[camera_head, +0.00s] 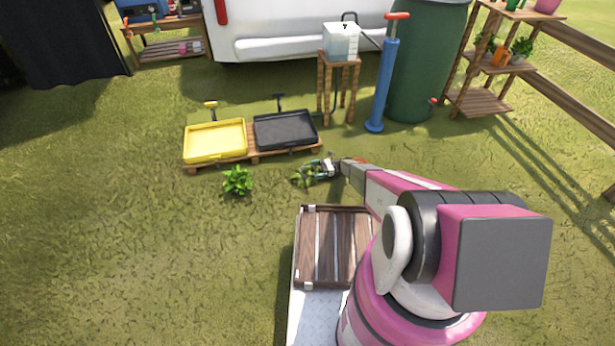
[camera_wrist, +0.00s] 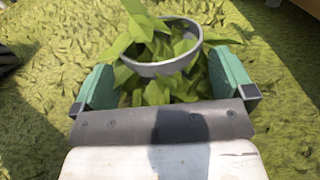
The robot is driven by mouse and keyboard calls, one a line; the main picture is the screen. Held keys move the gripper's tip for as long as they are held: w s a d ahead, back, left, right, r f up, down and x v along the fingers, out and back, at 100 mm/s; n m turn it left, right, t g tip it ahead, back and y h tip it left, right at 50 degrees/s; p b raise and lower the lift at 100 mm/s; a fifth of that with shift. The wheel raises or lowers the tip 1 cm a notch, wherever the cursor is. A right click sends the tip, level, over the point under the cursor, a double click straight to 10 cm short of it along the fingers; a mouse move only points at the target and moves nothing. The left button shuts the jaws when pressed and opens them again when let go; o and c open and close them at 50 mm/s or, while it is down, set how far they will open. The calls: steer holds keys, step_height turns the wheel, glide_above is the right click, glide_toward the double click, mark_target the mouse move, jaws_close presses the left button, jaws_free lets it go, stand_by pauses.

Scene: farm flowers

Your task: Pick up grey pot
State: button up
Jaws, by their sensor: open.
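The grey pot (camera_wrist: 160,69) shows in the wrist view as a round grey rim with green leaves inside and over its edge. It is at the top middle, between and slightly beyond the two teal fingers. My gripper (camera_wrist: 161,66) is open, one finger on each side, with gaps to the pot. In the head view my gripper (camera_head: 318,170) is low over the grass at the middle, beside green leaves (camera_head: 302,179). The pot itself is hard to make out there.
A green plant (camera_head: 237,181) stands on the grass to the left. Behind are a yellow tray (camera_head: 215,141) and a black tray (camera_head: 285,130) on a wooden pallet. A blue pump (camera_head: 382,90) and green barrel (camera_head: 425,65) stand at the back right. Open grass lies left.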

mark_target(308, 171)
steer(key=x, duration=0.4)
steer(key=shift+a+r, duration=0.15)
steer(key=c, duration=0.8)
steer(key=shift+r, duration=0.15)
